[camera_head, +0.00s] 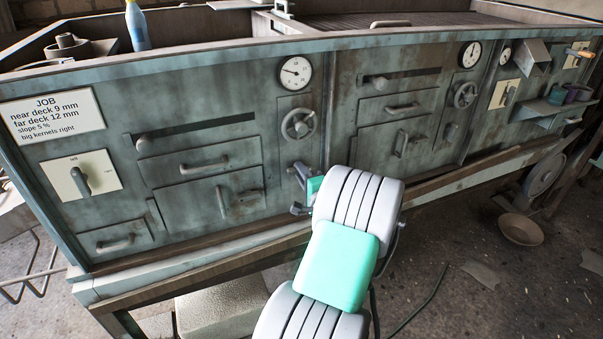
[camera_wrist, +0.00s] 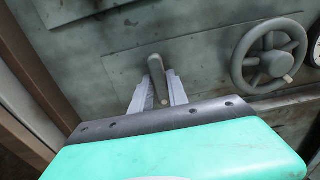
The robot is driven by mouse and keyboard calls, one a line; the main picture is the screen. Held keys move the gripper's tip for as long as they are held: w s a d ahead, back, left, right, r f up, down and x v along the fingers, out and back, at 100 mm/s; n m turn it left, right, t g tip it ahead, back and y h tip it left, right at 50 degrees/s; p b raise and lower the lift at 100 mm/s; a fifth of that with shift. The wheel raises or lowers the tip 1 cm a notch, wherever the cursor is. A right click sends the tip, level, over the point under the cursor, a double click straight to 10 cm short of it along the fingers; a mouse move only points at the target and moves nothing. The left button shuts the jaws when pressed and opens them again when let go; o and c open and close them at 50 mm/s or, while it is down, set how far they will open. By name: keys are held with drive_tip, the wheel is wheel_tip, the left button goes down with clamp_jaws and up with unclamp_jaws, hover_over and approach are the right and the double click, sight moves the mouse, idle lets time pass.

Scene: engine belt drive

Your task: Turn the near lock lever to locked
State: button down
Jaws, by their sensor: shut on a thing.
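The near lock lever (camera_wrist: 156,70) is a short grey rounded bar on a plate of the green-grey machine front. In the wrist view it stands between the two pale fingers of my gripper (camera_wrist: 158,93), which are shut on it, one on each side. In the head view my gripper (camera_head: 298,190) is at the machine front, below the near handwheel (camera_head: 299,124). There the fingers and arm hide most of the lever, so its turned position cannot be told.
The near handwheel also shows right of the lever in the wrist view (camera_wrist: 268,57). A selector lever (camera_head: 80,181) is farther left, below the JOB card (camera_head: 53,115).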

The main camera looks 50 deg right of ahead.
drive_tip(key=shift+f+n+b, duration=0.1)
drive_tip(key=shift+n+b, duration=0.2)
drive_tip(key=shift+b, duration=0.1)
drive_tip(key=shift+n+b, duration=8.6)
drive_tip(key=shift+b, duration=0.35)
drive_tip(key=c, duration=1.3)
unclamp_jaws()
